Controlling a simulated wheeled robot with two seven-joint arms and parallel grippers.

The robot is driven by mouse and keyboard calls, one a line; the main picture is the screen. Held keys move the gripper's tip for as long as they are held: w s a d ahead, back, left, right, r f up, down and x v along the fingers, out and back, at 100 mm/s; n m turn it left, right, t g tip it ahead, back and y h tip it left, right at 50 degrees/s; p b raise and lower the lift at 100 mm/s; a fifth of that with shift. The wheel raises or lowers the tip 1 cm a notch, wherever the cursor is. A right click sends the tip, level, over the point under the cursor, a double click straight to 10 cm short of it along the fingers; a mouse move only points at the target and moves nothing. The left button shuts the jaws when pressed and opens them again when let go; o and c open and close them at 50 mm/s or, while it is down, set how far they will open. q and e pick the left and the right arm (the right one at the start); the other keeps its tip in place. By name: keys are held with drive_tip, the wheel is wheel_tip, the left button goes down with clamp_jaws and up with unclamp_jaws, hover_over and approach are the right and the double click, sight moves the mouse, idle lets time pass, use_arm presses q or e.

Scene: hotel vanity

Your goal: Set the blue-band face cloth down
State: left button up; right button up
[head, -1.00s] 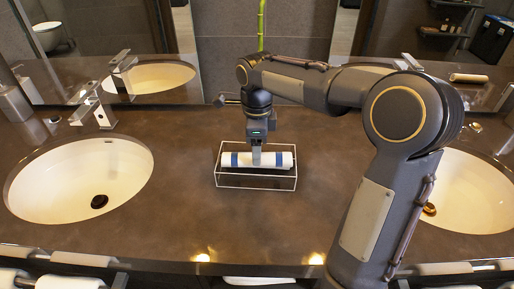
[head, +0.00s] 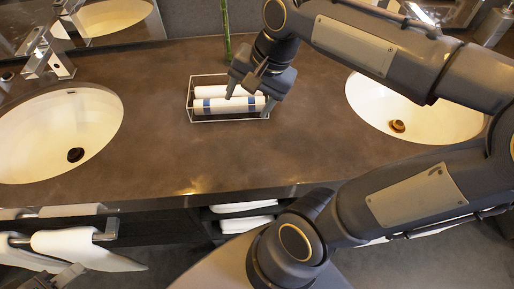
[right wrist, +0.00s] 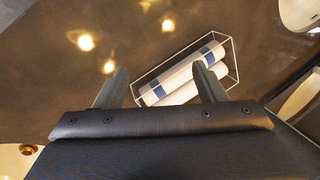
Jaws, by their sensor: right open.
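The blue-band face cloth (head: 229,104) is a white roll with two blue bands, lying in the front of a wire basket (head: 190,108) on the counter. It also shows in the right wrist view (right wrist: 183,73). A plain-looking white roll (head: 215,91) lies right beside it, at the back of the basket. My right gripper (head: 251,92) is open and empty, at the basket's right side; its fingers hide part of the rolls. It also shows in the right wrist view (right wrist: 160,69). My left gripper (head: 62,277) seems partly visible at the bottom left; its jaws are unclear.
A left basin (head: 50,135) and a right basin (head: 385,108) flank the basket. A green stalk (head: 227,38) stands behind it. Towels (head: 75,245) hang on a rail below the counter's front edge. The counter left of the basket is clear.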

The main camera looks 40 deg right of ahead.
drive_tip(key=s+a+f+n, duration=0.1)
drive_tip(key=s+f+n, duration=0.1)
drive_tip(key=n, duration=0.1)
drive_tip(key=s+a+f+n+t, duration=0.1)
drive_tip(key=s+n, duration=0.2)
drive_tip(key=s+a+f+n+t+y, duration=0.1)
drive_tip(key=s+a+f+n, duration=0.1)
drive_tip(key=s, duration=0.1)
drive_tip(key=shift+s+a+f+n, duration=0.1)
drive_tip(key=shift+s+f+n, duration=0.05)
drive_tip(key=shift+f+n, duration=0.25)
drive_tip(key=shift+s+a+f+n, duration=0.15)
drive_tip(key=shift+s+f+n, duration=0.1)
drive_tip(key=shift+n, duration=0.15)
